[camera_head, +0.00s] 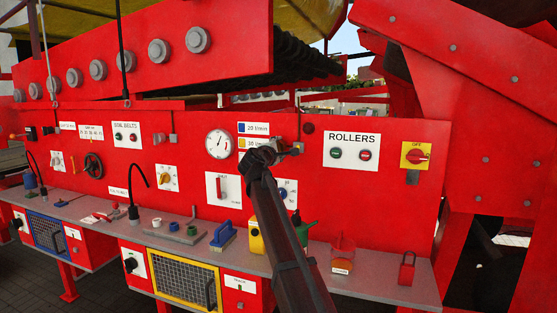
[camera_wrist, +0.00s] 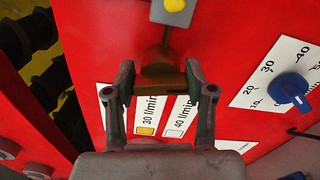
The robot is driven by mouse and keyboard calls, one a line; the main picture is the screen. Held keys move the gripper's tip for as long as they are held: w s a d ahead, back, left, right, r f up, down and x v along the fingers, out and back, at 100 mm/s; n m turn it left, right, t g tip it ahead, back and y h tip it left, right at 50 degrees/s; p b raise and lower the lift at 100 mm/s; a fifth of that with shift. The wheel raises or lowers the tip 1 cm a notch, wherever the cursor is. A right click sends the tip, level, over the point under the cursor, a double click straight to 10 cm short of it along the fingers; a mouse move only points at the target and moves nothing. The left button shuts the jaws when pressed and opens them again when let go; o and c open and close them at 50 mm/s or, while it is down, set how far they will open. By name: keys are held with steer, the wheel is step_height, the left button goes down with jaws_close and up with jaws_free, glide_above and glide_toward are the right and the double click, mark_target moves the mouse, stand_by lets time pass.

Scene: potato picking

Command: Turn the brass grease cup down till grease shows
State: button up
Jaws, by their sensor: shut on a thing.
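The brass grease cup (camera_wrist: 158,62) shows in the wrist view as a dark brownish round piece in front of the red panel, in shadow. My gripper (camera_wrist: 160,83) is shut on it, with one finger on each side. In the head view my gripper (camera_head: 264,155) is at the panel just below the flow-rate labels, and the cup is hidden or too small to tell there. I see no grease around the cup, though its far side is hidden.
A grey plate with a yellow knob (camera_wrist: 173,5) is close beyond the cup. A blue dial knob (camera_wrist: 291,88) is to the right. In the head view a round gauge (camera_head: 219,144) is left of my gripper. A grey shelf (camera_head: 385,291) below carries a green can, a cup and a red padlock.

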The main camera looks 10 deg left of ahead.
steer(key=shift+m+b, duration=1.15)
steer(key=shift+m, duration=0.05)
steer(key=o, duration=1.2)
steer(key=shift+c, duration=0.2)
steer(key=v, duration=1.2)
